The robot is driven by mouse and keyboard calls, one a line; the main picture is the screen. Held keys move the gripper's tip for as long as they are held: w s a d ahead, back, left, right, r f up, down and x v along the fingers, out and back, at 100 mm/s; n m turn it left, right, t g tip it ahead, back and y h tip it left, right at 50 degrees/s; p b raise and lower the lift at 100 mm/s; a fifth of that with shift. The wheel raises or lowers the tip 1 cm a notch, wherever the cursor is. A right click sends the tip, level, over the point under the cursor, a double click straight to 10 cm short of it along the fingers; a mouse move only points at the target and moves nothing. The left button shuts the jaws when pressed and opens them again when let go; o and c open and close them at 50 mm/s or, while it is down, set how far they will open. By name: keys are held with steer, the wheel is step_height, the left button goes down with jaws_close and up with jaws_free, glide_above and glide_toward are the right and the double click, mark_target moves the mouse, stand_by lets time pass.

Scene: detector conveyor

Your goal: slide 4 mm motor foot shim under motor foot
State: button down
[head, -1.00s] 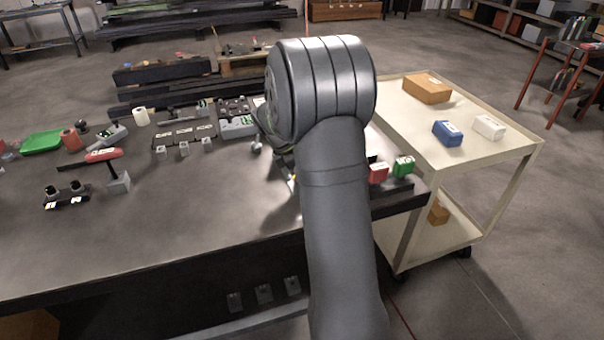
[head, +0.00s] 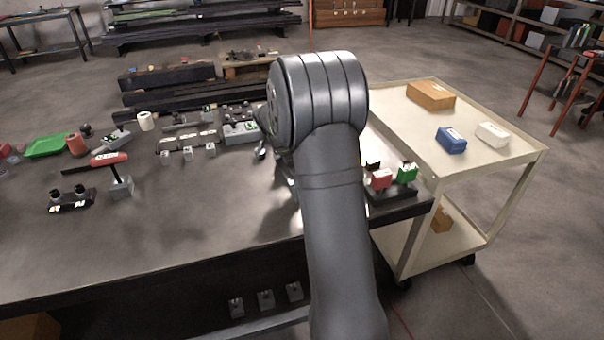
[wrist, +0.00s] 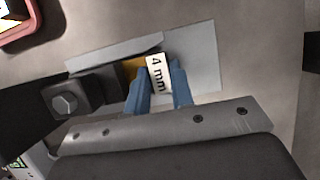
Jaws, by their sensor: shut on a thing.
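In the wrist view, my gripper (wrist: 160,70) has its two blue fingers closed on a small piece with a white "4 mm" label, the motor foot shim (wrist: 158,76). An orange-yellow part (wrist: 134,66) shows just left of the label; I cannot tell whether it belongs to the shim. The shim is over a pale grey plate (wrist: 205,62). A dark block with a bolt head (wrist: 64,102), apparently the motor foot, is to the left. I cannot tell whether the shim touches it or lies under it. In the head view my arm hides the gripper and shim.
Red (head: 380,180) and green (head: 407,174) boxes stand at the right end of the dark bench (head: 200,235). A red-handled tool on a grey block (head: 122,187) is at left. A cream cart (head: 415,140) stands to the right. The bench's front middle is clear.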

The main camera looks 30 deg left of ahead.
steer(key=shift+w+a, duration=0.2)
steer(key=shift+w+a, duration=0.7)
steer(key=shift+a, duration=0.05)
steer(key=c, duration=1.2)
jaws_free()
steer(key=shift+r, duration=0.1)
steer(key=shift+c, duration=0.2)
steer(key=shift+w+a, duration=0.1)
steer(key=shift+o, duration=0.3)
steer(key=shift+a+r, duration=0.15)
steer(key=shift+r, duration=0.35)
steer(key=v, duration=0.7)
steer(key=shift+s+f, duration=0.1)
steer(key=shift+s, duration=0.2)
